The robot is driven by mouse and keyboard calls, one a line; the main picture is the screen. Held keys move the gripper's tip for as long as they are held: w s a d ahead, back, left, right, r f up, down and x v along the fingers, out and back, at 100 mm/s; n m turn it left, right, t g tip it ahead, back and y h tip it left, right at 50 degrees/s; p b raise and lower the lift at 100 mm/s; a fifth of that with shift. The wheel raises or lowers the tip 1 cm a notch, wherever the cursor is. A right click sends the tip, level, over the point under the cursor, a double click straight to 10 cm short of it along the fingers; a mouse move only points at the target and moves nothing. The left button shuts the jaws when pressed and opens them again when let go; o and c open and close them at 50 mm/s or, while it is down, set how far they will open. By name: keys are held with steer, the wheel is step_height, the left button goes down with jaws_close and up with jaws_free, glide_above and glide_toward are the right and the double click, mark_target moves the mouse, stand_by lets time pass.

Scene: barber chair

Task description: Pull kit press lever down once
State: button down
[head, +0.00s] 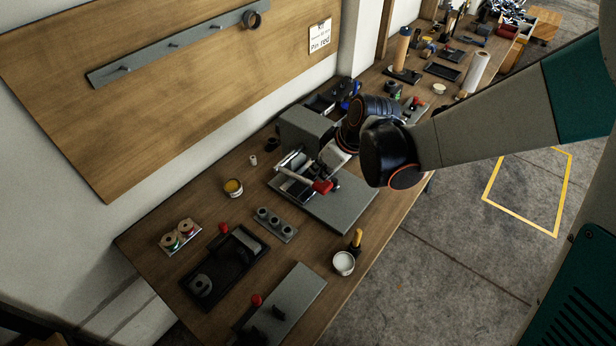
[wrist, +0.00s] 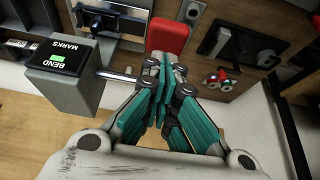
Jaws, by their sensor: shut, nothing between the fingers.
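The kit press (head: 306,132) is a grey block on a grey base plate at the middle of the bench in the head view. Its lever has a red grip (head: 322,186), pointing toward the bench front. In the wrist view a red block (wrist: 168,37), seemingly this grip, lies just beyond my fingertips. My gripper (wrist: 164,64) is shut and empty, its teal fingers together. A metal rod (wrist: 120,77) runs from a grey block marked "BEND MARKS" (wrist: 62,72) to behind the fingers. I cannot tell whether the fingers touch the grip. In the head view my wrist hides part of the press's right side.
On the bench, a black tray (head: 238,288), a grey holder with several round pieces (head: 275,224), a white cup (head: 343,263) and a grey plate with a red knob (head: 290,306) stand nearer me. A pegboard rail (head: 180,42) hangs on the wall.

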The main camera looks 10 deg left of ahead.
mark_target(326, 187)
steer(key=shift+f, duration=0.2)
steer(key=shift+s+d+f+b, duration=0.15)
steer(key=shift+d+f+b, duration=0.05)
steer(key=shift+f+b, duration=0.45)
steer(key=shift+s+d+f+b, duration=0.1)
steer(key=shift+d+f+b, duration=0.05)
steer(key=shift+f+b, duration=1.05)
steer(key=shift+s+d+f+b, duration=0.1)
steer(key=shift+d+f+b, duration=0.05)
steer(key=shift+f+b, duration=1.05)
steer(key=r+p, duration=0.2)
steer(key=r, duration=0.1)
steer(key=r+p, duration=0.2)
steer(key=shift+w+a, duration=0.25)
steer(key=shift+a, duration=0.1)
steer(key=shift+r, duration=0.25)
steer(key=shift+a, duration=0.1)
